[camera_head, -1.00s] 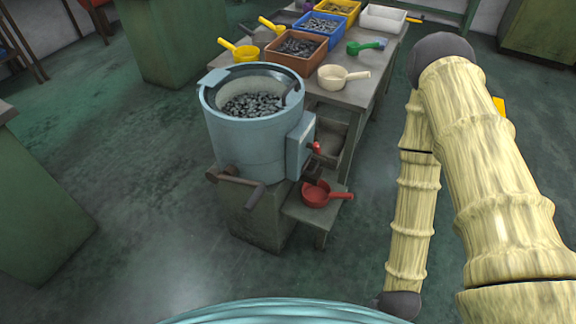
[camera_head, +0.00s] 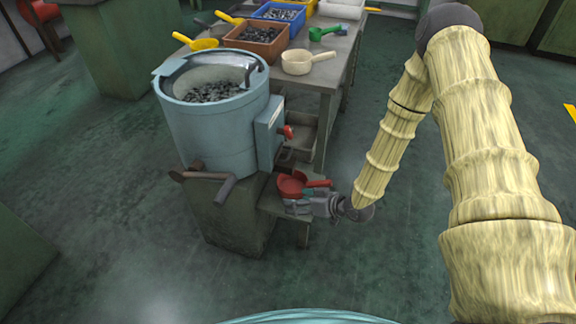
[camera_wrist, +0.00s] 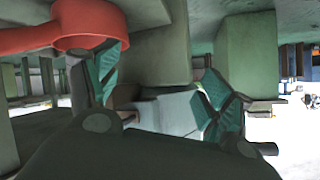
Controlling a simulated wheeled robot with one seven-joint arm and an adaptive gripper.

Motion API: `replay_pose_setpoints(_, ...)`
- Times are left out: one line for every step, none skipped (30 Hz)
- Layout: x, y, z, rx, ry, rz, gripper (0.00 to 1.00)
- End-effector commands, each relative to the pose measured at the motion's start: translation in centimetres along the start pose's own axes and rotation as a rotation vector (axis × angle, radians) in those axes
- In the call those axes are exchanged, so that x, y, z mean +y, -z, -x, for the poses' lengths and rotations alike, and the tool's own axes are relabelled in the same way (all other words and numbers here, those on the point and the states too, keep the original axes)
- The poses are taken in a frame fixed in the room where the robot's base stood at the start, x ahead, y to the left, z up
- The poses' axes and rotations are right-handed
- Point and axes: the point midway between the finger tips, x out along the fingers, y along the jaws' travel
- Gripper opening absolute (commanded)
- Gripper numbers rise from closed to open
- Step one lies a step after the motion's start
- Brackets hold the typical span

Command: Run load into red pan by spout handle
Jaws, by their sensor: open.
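The blue-grey drum machine (camera_head: 215,130) stands at left of centre, holding a load of dark metal pieces (camera_head: 212,91). On its right side is a box with a red knob (camera_head: 287,132). A bar handle with a brown end (camera_head: 200,176) sticks out low at its front; I cannot tell which is the spout handle. The red pan (camera_head: 291,184) rests on the low shelf below the box, its handle pointing right. My gripper (camera_head: 298,207) is open and empty at the near side of the pan. In the wrist view the red pan (camera_wrist: 90,22) shows beyond one finger of my gripper (camera_wrist: 160,85).
The low shelf (camera_head: 272,205) is small. Behind it a workbench (camera_head: 322,78) carries a cream pan (camera_head: 297,62), a brown crate (camera_head: 257,52) of pieces, a yellow pan (camera_head: 197,44) and a green scoop (camera_head: 318,33). The floor in front is clear.

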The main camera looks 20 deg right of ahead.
Motion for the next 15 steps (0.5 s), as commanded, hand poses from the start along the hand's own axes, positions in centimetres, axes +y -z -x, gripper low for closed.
replay_pose_setpoints(1.9,1.1,-0.8,0.066,0.03,0.039,0.8)
replay_pose_setpoints(2.6,2.1,-0.9,0.103,0.053,0.065,0.8)
replay_pose_setpoints(3.5,3.3,-0.9,0.149,0.083,0.101,0.8)
replay_pose_setpoints(4.1,4.2,-0.8,0.184,0.105,0.129,0.8)
replay_pose_setpoints(4.8,5.0,-0.7,0.215,0.127,0.158,0.8)
replay_pose_setpoints(5.6,6.0,-0.4,0.256,0.155,0.194,0.8)
replay_pose_setpoints(6.2,6.6,-0.2,0.281,0.175,0.221,0.8)
replay_pose_setpoints(6.8,7.2,0.1,0.307,0.193,0.246,0.8)
replay_pose_setpoints(7.4,7.9,0.6,0.336,0.217,0.279,0.8)
replay_pose_setpoints(7.9,8.4,0.9,0.356,0.233,0.302,0.8)
replay_pose_setpoints(8.3,8.8,1.3,0.373,0.248,0.324,0.8)
replay_pose_setpoints(8.8,9.2,1.7,0.392,0.266,0.35,0.8)
replay_pose_setpoints(9.0,9.4,2.0,0.405,0.278,0.367,0.8)
replay_pose_setpoints(9.3,9.7,2.3,0.415,0.288,0.382,0.8)
replay_pose_setpoints(9.6,9.9,2.6,0.426,0.3,0.399,0.8)
